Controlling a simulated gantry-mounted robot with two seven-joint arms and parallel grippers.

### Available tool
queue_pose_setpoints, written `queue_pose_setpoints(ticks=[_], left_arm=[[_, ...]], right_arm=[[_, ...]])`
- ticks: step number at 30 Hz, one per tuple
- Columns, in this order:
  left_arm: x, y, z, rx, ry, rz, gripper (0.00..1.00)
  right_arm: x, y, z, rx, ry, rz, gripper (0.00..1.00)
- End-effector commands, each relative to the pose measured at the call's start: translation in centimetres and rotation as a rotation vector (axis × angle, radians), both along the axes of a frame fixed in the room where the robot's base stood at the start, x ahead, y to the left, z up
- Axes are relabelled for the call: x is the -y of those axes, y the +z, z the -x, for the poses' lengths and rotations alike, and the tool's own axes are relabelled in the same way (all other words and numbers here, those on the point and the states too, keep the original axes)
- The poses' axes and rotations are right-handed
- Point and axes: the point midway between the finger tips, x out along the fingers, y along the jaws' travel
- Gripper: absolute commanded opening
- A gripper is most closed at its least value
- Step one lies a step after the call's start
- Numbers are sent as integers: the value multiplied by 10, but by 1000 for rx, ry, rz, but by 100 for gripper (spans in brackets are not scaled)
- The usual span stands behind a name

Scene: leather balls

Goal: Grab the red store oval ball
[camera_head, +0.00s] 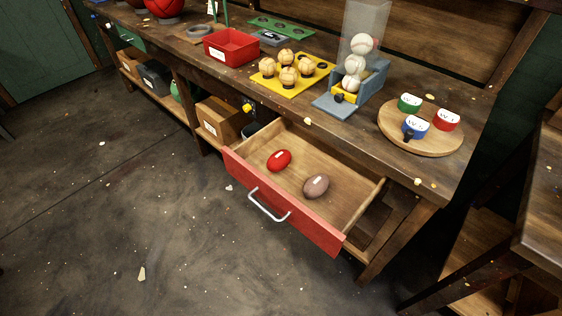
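A red oval ball (279,160) with a small pale label lies in the open drawer (325,206), towards its left side. A brown-mauve oval ball (316,186), also with a pale label, lies to its right in the same drawer, apart from it. The drawer has a red front with a metal handle (268,205) and is pulled out from under the workbench. Neither of my grippers shows in the head view.
On the workbench (300,118) stand a red bin (231,46), a yellow tray (313,77) with several tan balls, a clear dispenser with white balls (354,72), and a round wooden board (391,136) with three coloured cups. The floor before the drawer is open.

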Motion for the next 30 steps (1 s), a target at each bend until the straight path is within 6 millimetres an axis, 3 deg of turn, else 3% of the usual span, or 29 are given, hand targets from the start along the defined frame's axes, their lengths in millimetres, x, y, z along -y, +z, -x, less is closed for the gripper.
queue_pose_setpoints(ticks=[10,22,30], left_arm=[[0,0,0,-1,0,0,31],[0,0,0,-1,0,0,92],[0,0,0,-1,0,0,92]], right_arm=[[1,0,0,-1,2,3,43],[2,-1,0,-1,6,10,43],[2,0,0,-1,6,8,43]])
